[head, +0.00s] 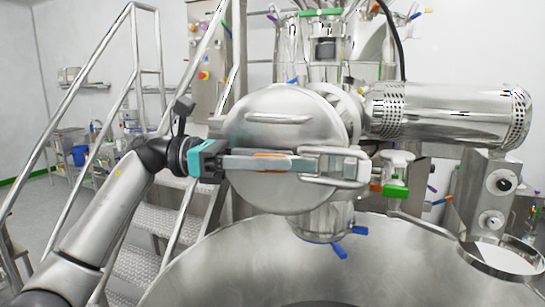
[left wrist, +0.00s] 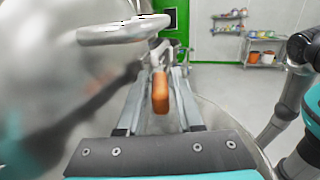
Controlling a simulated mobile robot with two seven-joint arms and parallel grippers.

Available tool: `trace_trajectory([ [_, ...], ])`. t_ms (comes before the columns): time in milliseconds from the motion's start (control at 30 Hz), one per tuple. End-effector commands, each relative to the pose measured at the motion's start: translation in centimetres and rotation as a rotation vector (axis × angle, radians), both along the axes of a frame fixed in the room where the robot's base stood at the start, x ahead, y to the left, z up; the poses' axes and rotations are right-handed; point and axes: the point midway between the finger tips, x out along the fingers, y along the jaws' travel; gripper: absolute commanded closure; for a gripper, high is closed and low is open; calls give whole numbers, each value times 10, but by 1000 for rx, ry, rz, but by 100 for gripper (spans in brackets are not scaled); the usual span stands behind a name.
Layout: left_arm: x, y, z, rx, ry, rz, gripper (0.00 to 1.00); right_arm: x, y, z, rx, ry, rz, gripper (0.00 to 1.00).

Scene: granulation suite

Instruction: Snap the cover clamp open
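The round steel cover (head: 285,100) with a bar handle faces me in the middle of the head view. It fills the left side of the left wrist view (left wrist: 50,80). The clamp's orange-gripped lever (head: 270,155) lies across the front of the cover; its orange grip also shows in the left wrist view (left wrist: 160,92). My left gripper (head: 310,163) reaches in from the left, along the lever. In the left wrist view its fingers (left wrist: 158,75) stand apart, one on each side of the orange grip, with gaps visible. My right gripper is not in view.
A steel loop (head: 345,165) and a knob with a green and orange block (head: 395,180) sit right of the fingers. A perforated steel cylinder (head: 440,112) extends right. A large vessel (head: 220,265) lies below; a railed staircase (head: 155,215) stands left.

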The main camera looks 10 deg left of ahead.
Motion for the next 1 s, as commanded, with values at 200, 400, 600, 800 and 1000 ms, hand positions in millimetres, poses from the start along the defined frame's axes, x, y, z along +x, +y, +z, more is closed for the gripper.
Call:
trace_trajectory([
  [200,0,0,-1,0,1,0,70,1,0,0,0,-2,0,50],
  [400,0,0,0,1,1,0,92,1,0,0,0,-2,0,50],
  [600,0,0,0,1,1,0,100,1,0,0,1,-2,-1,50],
  [800,0,0,0,1,1,0,100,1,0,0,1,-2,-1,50],
  [1000,0,1,0,1,1,0,100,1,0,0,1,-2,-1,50],
])
